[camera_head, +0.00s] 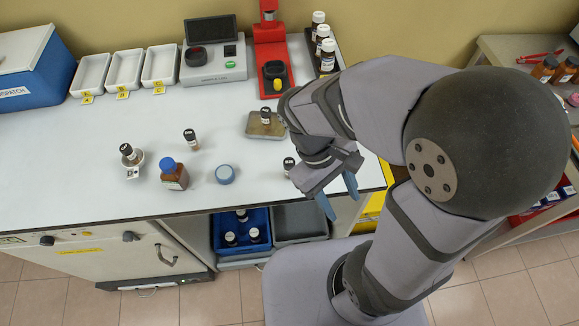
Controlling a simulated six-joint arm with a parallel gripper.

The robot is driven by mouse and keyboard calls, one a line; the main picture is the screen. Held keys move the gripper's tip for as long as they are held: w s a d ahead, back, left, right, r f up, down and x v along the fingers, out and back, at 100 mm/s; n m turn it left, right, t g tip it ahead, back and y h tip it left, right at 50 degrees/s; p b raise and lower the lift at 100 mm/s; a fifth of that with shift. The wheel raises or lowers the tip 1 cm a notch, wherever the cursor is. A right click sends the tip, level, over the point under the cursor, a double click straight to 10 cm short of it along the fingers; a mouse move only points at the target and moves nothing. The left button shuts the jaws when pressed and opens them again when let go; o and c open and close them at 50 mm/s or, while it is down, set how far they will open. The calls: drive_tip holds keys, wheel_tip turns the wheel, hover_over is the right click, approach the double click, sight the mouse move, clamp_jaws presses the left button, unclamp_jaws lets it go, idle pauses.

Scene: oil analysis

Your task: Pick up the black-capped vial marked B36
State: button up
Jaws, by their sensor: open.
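Several small black-capped vials with white labels are in view; their markings are too small to read, so I cannot tell which is B36. One vial (289,166) stands on the bench just left of my gripper. Another vial (266,117) is on a tan tray (252,129).
White trays (124,70), a grey instrument (213,66) and a red device (271,50) line the back. The mid-bench is mostly clear.

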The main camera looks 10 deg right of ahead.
drive_tip(key=n+h, duration=0.2)
wheel_tip(320, 180, up, 3)
drive_tip(key=n+t+h, duration=0.5)
drive_tip(key=n+t, duration=1.2)
drive_tip(key=n, duration=0.4)
hover_over(287, 169)
drive_tip(key=v, duration=0.4)
wheel_tip(287, 169, down, 6)
drive_tip(key=shift+w+f+p, duration=0.15)
drive_tip(key=shift+w+p, duration=0.05)
drive_tip(key=shift+p, duration=0.1)
drive_tip(key=shift+p+x, duration=0.8)
drive_tip(key=shift+x, duration=1.75)
drive_tip(key=shift+s, duration=0.1)
